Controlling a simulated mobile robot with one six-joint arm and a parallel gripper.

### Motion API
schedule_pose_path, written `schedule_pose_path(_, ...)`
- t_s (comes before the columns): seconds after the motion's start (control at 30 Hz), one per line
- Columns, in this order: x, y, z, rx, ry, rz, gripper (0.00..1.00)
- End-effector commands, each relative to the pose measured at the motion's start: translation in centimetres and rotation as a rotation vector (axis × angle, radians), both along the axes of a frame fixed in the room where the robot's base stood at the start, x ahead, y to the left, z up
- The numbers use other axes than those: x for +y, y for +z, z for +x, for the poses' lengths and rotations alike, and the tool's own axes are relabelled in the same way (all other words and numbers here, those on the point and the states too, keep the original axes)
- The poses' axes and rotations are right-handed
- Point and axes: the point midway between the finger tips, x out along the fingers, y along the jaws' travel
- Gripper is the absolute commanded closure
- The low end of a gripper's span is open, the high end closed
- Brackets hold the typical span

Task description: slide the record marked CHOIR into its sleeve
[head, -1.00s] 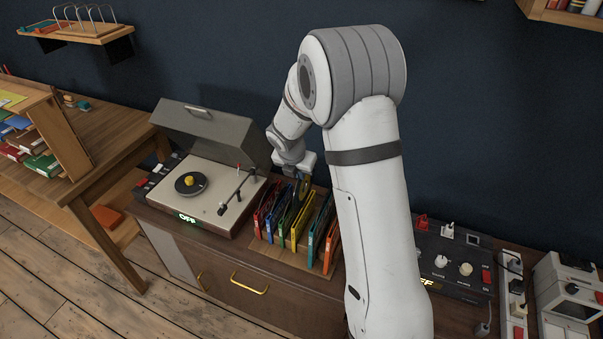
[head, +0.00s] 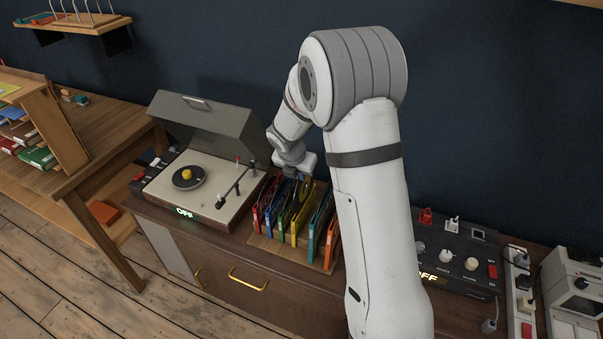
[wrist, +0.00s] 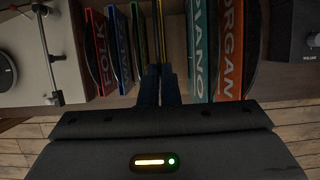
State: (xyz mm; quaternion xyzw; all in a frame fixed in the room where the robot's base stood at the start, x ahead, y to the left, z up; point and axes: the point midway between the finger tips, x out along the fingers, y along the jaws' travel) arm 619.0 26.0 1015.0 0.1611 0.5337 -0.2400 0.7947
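My gripper (head: 305,172) is over the row of record sleeves, pointing down. In the wrist view its two fingers (wrist: 159,76) are close together on a thin dark record seen edge-on. In the head view this record (head: 302,190) stands upright just below my gripper, at the yellow sleeve (head: 297,224). The yellow sleeve's edge (wrist: 160,32) runs in line with the fingers in the wrist view. No CHOIR lettering is readable on record or sleeve. I cannot tell how far the record is inside the sleeve.
Close by stand the red FOLK (wrist: 95,52), blue (wrist: 119,48), green (wrist: 139,35), teal PIANO (wrist: 200,50) and orange ORGAN (wrist: 229,50) sleeves. A turntable (head: 160,185) with raised lid is at left. A black switch box (head: 455,255) is at right.

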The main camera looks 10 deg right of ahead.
Motion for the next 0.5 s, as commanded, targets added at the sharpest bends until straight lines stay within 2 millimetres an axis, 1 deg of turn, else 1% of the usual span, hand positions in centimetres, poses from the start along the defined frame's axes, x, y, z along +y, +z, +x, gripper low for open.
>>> schedule_pose_path(0.03,0.0,-0.5,0.0,0.0,0.0,0.0,1.0)
schedule_pose_path(0.5,-0.1,-2.7,0.0,0.0,-0.001,0.0,1.0)
